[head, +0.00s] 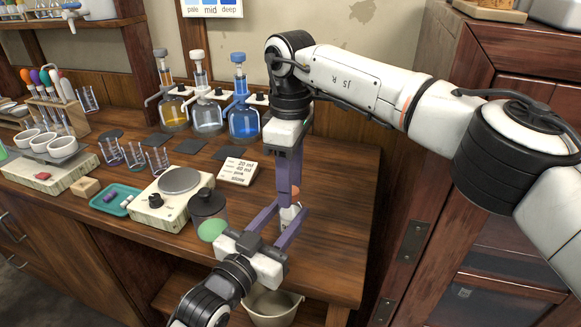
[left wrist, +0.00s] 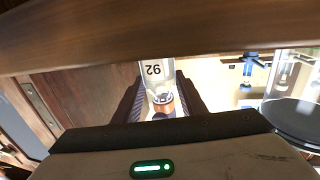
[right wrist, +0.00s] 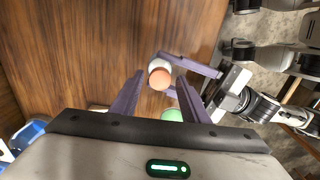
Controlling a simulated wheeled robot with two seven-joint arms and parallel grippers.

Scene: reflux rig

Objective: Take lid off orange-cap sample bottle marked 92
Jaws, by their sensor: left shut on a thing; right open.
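The sample bottle (head: 287,216) is white with an orange cap (head: 296,191). In the left wrist view its label (left wrist: 153,69) reads 92, upside down, and the orange cap (left wrist: 162,102) is on it. My left gripper (head: 286,212) is shut on the bottle's body from the side, above the bench's right part. My right gripper (head: 291,190) points down from above, open, its fingers beside the cap. In the right wrist view the orange cap (right wrist: 160,79) shows between the open fingertips; I cannot tell whether they touch it.
A dark-lidded jar with green contents (head: 211,228) stands close left of my left gripper. A balance (head: 160,212) and a label card (head: 239,171) are further left and behind. A pail (head: 272,306) is below the bench's front edge. The bench's right end is clear.

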